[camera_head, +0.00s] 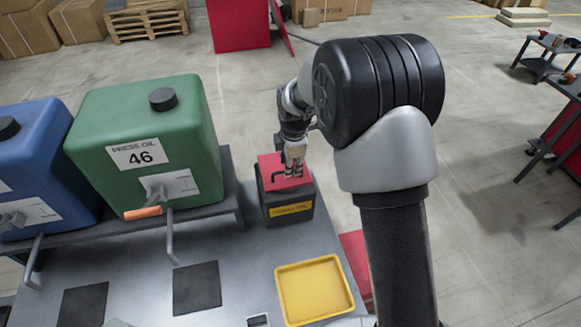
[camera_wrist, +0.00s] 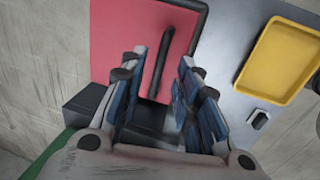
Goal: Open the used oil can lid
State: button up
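The used oil can (camera_head: 289,206) is a dark box with a yellow label, standing on the bench between the green tank and my arm. Its red lid (camera_head: 269,168) lies flat on top and looks shut. In the wrist view the red lid (camera_wrist: 125,25) carries a black bar handle (camera_wrist: 178,50). My gripper (camera_head: 293,173) points down over the lid. In the wrist view my gripper (camera_wrist: 160,72) is open, with the handle appearing between its two fingers. Nothing is held. Whether the fingertips touch the lid or handle I cannot tell.
A green press oil tank (camera_head: 140,120) and a blue tank (camera_head: 35,150) stand on a raised shelf to the left. A yellow tray (camera_head: 283,312) lies on the bench (camera_head: 235,270) in front of the can. A dark square pad (camera_head: 197,287) lies beside it.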

jog(key=shift+w+f, duration=0.2)
jog(key=shift+f, duration=0.7)
grip_shut()
